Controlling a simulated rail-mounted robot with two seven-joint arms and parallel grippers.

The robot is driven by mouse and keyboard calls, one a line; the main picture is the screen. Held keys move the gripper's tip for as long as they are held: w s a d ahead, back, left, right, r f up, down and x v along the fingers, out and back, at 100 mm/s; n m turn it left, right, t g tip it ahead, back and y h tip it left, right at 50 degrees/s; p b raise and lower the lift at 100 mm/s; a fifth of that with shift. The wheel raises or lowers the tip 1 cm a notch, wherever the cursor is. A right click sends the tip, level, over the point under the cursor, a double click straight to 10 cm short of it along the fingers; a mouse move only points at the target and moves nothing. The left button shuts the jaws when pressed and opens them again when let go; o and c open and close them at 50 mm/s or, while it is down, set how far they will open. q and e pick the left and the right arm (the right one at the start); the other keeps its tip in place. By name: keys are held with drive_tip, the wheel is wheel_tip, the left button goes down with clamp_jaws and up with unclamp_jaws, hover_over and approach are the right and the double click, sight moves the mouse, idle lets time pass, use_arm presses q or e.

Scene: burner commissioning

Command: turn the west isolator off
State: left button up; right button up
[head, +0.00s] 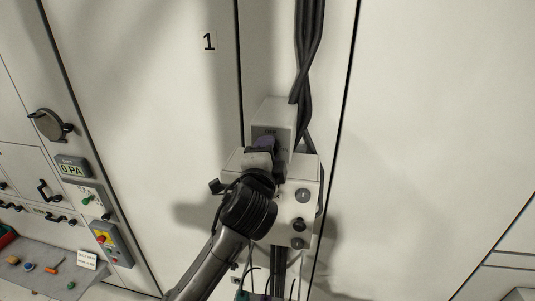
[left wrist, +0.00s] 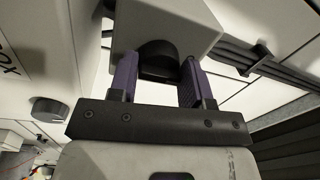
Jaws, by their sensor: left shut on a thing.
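The isolator (head: 279,109) is a pale grey box on the wall, with dark cables running up from it. Faint lettering shows on its front, partly covered by my gripper. My left gripper (head: 263,147) is at the box front, and its body hides the knob in the head view. In the left wrist view, the purple fingers of my left gripper (left wrist: 160,78) stand either side of a round black knob (left wrist: 157,58) on the grey box (left wrist: 180,22) and are shut on it. I cannot read the knob's setting. My right gripper is not in view.
Below the isolator is a larger pale box (head: 302,178) with several round dark knobs, and cables hang beneath it. At left are a pressure display (head: 72,168), a red-and-yellow switch box (head: 111,243) and a grey shelf (head: 45,268) with small coloured parts. The wall panel at right is bare.

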use_arm(q)
drive_tip(key=shift+w+a+f, duration=0.1)
drive_tip(key=shift+f, duration=0.2)
drive_tip(key=o, duration=0.6)
drive_tip(key=shift+o, duration=1.4)
drive_tip(key=shift+r, duration=0.2)
drive_tip(key=b+v, duration=0.4)
drive_tip(key=v, duration=1)
drive_tip(key=shift+n, duration=0.3)
